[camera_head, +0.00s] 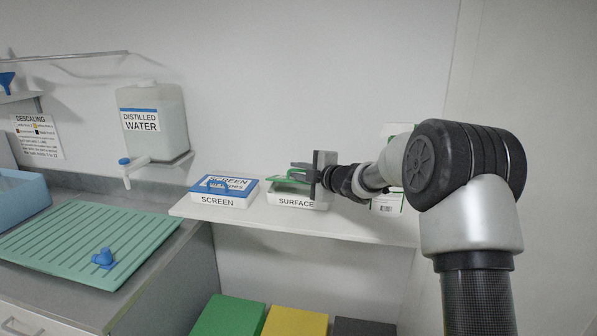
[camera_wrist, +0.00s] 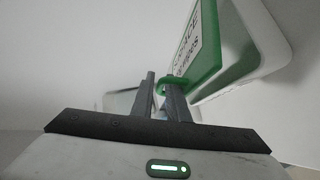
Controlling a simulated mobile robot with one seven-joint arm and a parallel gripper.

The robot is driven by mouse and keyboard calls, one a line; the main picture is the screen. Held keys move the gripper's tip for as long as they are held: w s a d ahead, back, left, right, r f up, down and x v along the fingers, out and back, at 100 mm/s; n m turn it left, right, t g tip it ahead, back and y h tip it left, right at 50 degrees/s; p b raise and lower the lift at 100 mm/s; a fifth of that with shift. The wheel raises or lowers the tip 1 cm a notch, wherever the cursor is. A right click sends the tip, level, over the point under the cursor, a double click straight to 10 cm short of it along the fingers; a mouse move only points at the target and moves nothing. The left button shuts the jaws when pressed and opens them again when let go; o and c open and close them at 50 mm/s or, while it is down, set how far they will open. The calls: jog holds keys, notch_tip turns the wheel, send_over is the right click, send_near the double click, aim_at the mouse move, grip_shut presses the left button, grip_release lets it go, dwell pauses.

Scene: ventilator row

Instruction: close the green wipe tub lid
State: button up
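The white tub marked SURFACE (camera_head: 297,202) stands on the white shelf, with its green-edged lid (camera_head: 287,179) tilted up above it, partly hidden by my gripper. In the wrist view the lid (camera_wrist: 207,45) shows its white label and green rim, standing at an angle apart from the white tub (camera_wrist: 262,62). My gripper (camera_head: 302,170) is at the lid from the right in the head view. In the wrist view my gripper (camera_wrist: 159,77) has a narrow gap between its fingers; the lid's green tab overlaps the right finger. Whether they touch is unclear.
A blue-lidded SCREEN tub (camera_head: 222,192) stands close at the left on the shelf (camera_head: 270,224). A distilled water container (camera_head: 153,125) is farther left. A green-and-white box (camera_head: 388,202) is partly behind my arm. Green and yellow bins (camera_head: 296,321) are below the shelf.

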aim_at(297, 182)
grip_shut()
dwell(1.1)
jog(key=f+b, duration=0.1)
jog(key=b, duration=0.2)
jog(key=shift+s+t, duration=0.1)
jog(key=shift+t, duration=0.2)
jog(key=f+b, duration=0.1)
jog(key=b, duration=0.4)
jog(key=s+f+n+t+b, duration=0.1)
jog(key=b, duration=0.4)
jog(key=shift+a+y, duration=0.15)
jog(key=shift+y, duration=0.15)
jog(key=shift+s+f+n+b, duration=0.25)
jog(key=shift+s+n+b, duration=0.05)
jog(key=shift+b, duration=0.8)
